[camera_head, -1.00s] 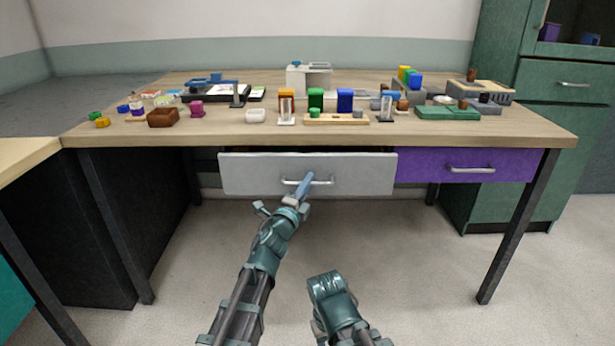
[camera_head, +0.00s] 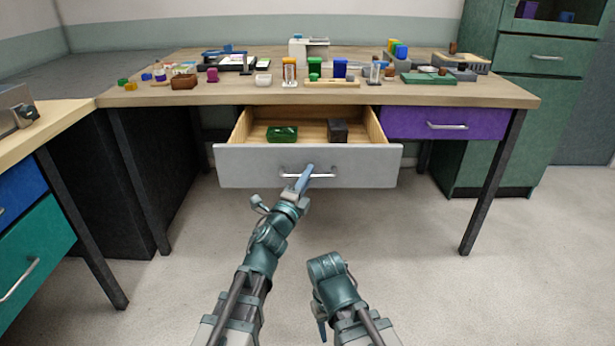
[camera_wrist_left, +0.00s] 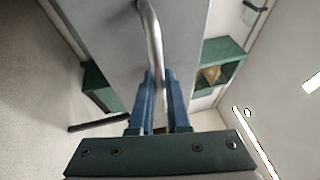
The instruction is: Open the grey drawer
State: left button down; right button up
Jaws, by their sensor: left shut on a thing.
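The grey drawer (camera_head: 245,166) stands well out from under the wooden table, with its inside in view. Its metal handle (camera_head: 322,176) runs across the front face. My left gripper (camera_head: 304,180) is shut on the handle; in the left wrist view the handle bar (camera_wrist_left: 154,45) passes between the two blue fingers (camera_wrist_left: 160,95).
A purple drawer (camera_head: 440,123) is shut to the right of the grey one. The tabletop (camera_head: 220,93) holds several small items and racks. A side desk (camera_head: 50,130) stands at left, a green cabinet (camera_head: 545,100) at right. The floor below the drawer is clear.

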pick_arm(q)
jog(key=shift+s, duration=0.35)
pick_arm(e)
jog(key=shift+s, duration=0.35)
pick_arm(q)
jog(key=c, duration=0.9)
grip_release()
jog(key=shift+s, duration=0.1)
